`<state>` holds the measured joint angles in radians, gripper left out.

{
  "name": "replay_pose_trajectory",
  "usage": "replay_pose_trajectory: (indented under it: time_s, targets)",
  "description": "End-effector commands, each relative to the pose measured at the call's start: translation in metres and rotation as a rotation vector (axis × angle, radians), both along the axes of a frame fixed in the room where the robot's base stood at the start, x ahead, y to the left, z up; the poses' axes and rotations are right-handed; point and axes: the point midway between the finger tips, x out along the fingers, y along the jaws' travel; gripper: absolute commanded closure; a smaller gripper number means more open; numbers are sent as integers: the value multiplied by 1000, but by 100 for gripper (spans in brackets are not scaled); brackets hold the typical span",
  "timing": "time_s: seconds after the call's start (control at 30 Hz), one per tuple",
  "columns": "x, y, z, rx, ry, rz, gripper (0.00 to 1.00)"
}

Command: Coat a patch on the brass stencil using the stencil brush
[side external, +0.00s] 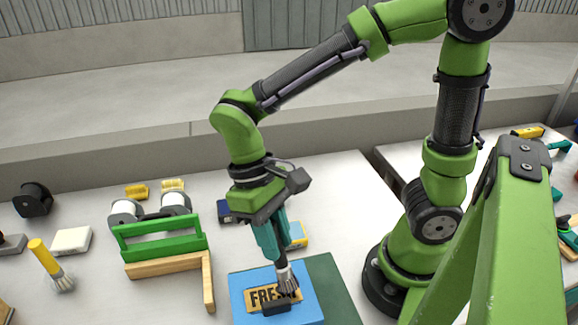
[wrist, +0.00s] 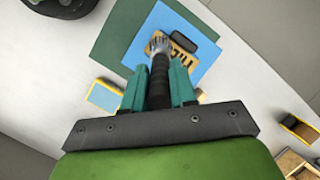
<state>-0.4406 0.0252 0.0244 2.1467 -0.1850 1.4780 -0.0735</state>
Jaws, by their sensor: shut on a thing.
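The brass stencil (side external: 262,296) lies on a blue sheet (side external: 311,301), and its cut letters read "FRESH" in part. It also shows in the wrist view (wrist: 183,57). A dark block (side external: 276,308) sits at the stencil's near edge. My gripper (side external: 278,258) points down over the stencil, shut on the stencil brush. The brush's dark handle (wrist: 159,83) runs between the teal fingers in the wrist view. Its pale bristles (side external: 288,285) are down at the stencil's right part and seem to touch it. The bristle tips hide some lettering.
A green mat (side external: 338,289) lies under the blue sheet. A green and wooden rack (side external: 160,248) stands to the left, with white rolls (side external: 175,203) behind it. A blue and yellow tray (wrist: 104,97) lies near my gripper.

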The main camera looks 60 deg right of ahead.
Motion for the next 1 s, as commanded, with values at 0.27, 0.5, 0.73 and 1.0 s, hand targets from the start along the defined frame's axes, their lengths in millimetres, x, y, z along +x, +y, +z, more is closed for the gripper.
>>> replay_pose_trajectory:
  time_s: [0.27,0.5,0.73,1.0]
  targets:
    - [0,0,-6,0,2,-1,100]
    - [0,0,-11,0,1,-1,100]
    - [0,0,-14,0,0,-1,100]
    - [10,9,-14,-1,1,0,100]
